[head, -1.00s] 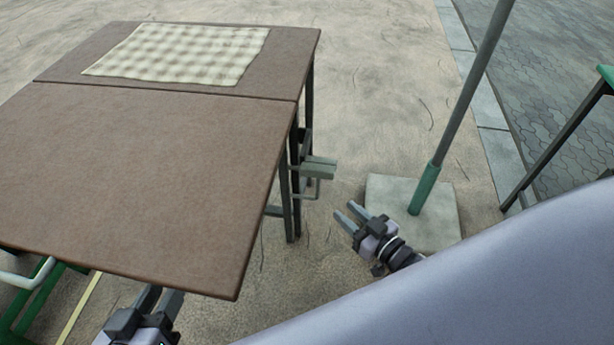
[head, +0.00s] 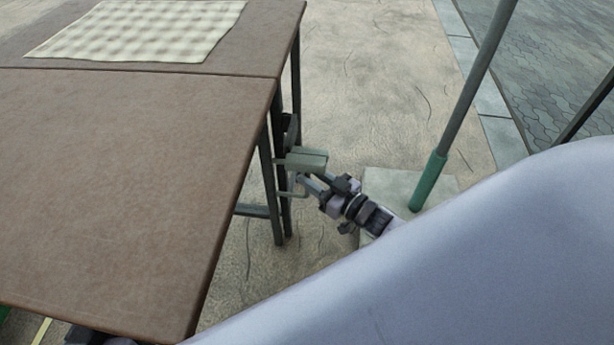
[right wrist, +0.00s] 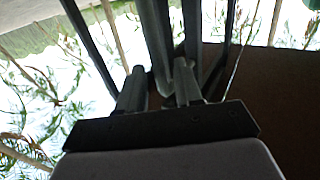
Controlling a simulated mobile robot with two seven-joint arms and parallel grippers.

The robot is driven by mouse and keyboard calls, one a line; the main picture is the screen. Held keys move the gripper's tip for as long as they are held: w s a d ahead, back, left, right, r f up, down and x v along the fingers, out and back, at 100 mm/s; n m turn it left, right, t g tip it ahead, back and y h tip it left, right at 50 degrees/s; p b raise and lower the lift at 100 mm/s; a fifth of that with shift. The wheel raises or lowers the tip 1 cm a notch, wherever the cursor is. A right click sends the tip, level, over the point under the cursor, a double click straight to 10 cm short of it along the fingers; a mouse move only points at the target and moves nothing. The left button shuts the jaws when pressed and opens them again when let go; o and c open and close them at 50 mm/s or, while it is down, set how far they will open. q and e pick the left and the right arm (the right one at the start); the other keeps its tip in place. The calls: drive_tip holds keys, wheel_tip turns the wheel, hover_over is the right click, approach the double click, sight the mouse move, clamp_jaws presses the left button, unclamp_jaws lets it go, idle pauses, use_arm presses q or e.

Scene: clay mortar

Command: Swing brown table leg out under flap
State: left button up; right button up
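The brown table's near panel, the flap (head: 110,190), lies level with the fixed top (head: 270,40) across a seam. Dark slim legs stand close together under the right edge; the nearer leg (head: 271,200) is upright. A grey-green block (head: 303,160) and a thin bent handle (head: 291,194) stick out beside them. My right gripper (head: 308,179) is at the handle, just below the block. In the right wrist view its fingers (right wrist: 160,90) are apart, with a metal bar (right wrist: 153,35) between them; firm contact is unclear. My left gripper (head: 92,338) is mostly hidden beneath the flap's front edge.
A checked cloth (head: 140,30) lies on the fixed top. Right of my right gripper, a grey pole (head: 468,90) in a green sleeve (head: 428,182) rises from a pale slab (head: 395,183). Sandy ground between the table and pole is open.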

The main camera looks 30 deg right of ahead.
drive_tip(key=shift+x, duration=1)
drive_tip(key=shift+c, duration=0.3)
clamp_jaws()
drive_tip(key=shift+s+a, duration=0.15)
